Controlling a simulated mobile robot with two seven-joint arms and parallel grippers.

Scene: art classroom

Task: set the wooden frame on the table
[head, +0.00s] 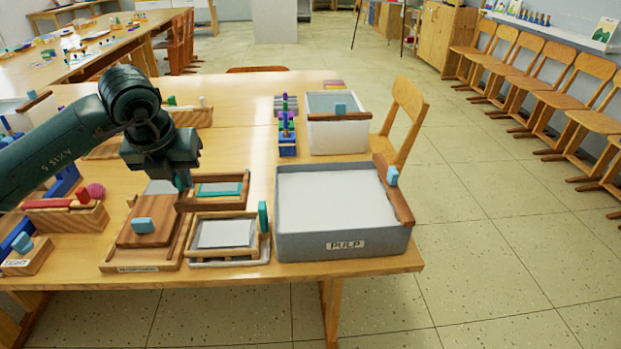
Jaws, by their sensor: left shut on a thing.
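My left gripper (183,182) points down and is shut on the wooden frame (220,206) at its left end. The frame is a brown rectangle with a teal piece (221,189) showing inside its outline. It is over the wooden table (350,268), just behind a tray (258,260) holding a light wooden frame around a grey-white sheet (226,233). I cannot tell whether the held frame touches the table. My right gripper is not in view.
A grey tub marked PULP (345,243) stands right of the frame. A wooden press board (142,230) with a blue block lies to the left. A white bin (338,135) and a blue rack (287,147) stand behind. Bare tabletop shows between the frame and rack.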

